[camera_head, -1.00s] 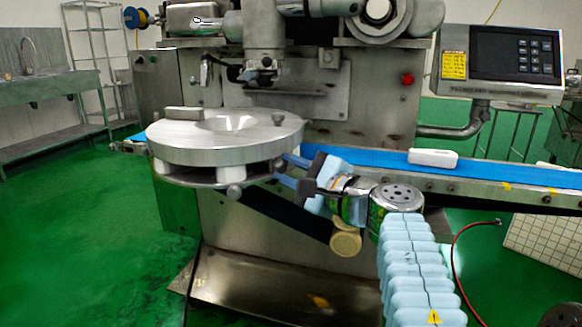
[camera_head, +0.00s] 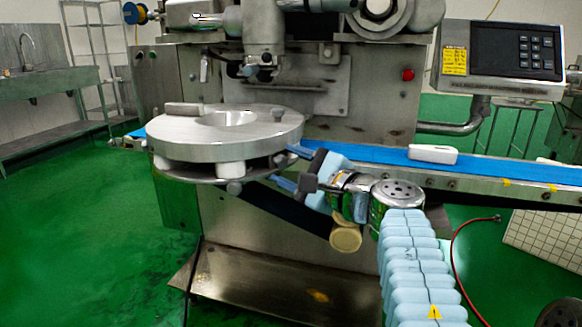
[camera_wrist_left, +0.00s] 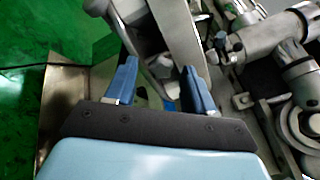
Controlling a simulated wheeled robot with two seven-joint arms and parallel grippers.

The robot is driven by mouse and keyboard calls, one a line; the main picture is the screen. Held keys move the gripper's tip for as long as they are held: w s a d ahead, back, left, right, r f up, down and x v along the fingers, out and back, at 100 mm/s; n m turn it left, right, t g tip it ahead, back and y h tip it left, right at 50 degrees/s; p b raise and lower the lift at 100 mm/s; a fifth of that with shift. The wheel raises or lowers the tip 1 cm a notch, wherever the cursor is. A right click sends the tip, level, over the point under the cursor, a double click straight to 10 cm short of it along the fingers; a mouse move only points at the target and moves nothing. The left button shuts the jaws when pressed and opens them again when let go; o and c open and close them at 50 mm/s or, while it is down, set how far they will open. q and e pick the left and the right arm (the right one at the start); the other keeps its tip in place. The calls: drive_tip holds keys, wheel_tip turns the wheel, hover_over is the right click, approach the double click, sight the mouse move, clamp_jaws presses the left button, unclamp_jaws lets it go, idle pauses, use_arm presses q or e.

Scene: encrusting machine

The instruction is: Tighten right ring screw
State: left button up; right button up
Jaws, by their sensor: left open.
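The round metal ring plate (camera_head: 200,145) stands in front of the machine. In the left wrist view the open fingers (camera_wrist_left: 160,68) straddle a grey metal part beside the ring (camera_wrist_left: 178,30). I cannot tell whether they touch it. My right gripper is not in view.
A blue conveyor belt (camera_head: 385,158) runs to the right behind my arm, with a white block (camera_head: 433,154) on it. A control panel (camera_head: 503,60) stands at the upper right. A round beige roller end (camera_head: 345,238) is just below my wrist. The green floor is clear at left.

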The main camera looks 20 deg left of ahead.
use_arm(q)
drive_tip(key=v, duration=1.2)
